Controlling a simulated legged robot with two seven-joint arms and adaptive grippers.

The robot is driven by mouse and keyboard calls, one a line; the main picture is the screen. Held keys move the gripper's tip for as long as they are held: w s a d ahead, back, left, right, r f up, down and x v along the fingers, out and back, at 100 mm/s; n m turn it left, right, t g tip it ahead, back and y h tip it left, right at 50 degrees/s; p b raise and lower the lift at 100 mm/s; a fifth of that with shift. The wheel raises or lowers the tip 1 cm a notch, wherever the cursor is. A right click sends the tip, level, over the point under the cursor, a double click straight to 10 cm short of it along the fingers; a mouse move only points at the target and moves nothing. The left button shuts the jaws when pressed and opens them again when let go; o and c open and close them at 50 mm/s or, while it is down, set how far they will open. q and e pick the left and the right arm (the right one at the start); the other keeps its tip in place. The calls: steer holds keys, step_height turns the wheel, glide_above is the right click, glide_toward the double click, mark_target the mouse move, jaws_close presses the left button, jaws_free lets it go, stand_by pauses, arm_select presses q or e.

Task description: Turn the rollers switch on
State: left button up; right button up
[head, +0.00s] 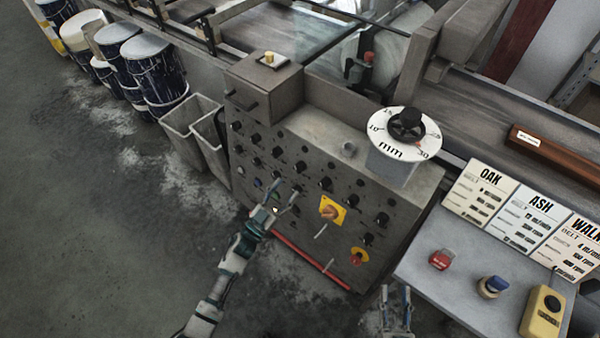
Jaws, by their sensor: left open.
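The grey control panel (295,135) carries rows of small black knobs and switches. Their labels are too small to read, so I cannot tell which one is the rollers switch. My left gripper (286,189) is open and empty, with its fingers in front of the lower left part of the panel. I cannot tell whether the fingers touch the panel. My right gripper (395,292) is low in the picture, beside the grey desk, with its two fingers apart and nothing visible between them.
An orange rotary switch on a yellow plate (331,209) and a red-and-yellow button (358,256) sit right of my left gripper. A dial marked mm (390,152) stands on top. The desk (424,271) holds cards and buttons. Grey bins (186,124) and paint buckets (150,68) stand left.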

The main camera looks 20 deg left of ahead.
mark_target(298, 172)
arm_select(q)
steer(key=x, duration=0.6)
steer(key=shift+w+a+b, duration=0.3)
steer(key=shift+a+b, duration=0.05)
steer(key=shift+d, duration=0.45)
steer(key=shift+a, duration=0.25)
steer(key=c, duration=0.5)
steer(key=shift+a+f, duration=0.1)
steer(key=shift+a, duration=0.35)
jaws_close()
arm_select(e)
steer(key=shift+s+a+r+t, duration=0.25)
steer(key=shift+a+r+t, duration=0.35)
steer(key=shift+r+t, duration=0.3)
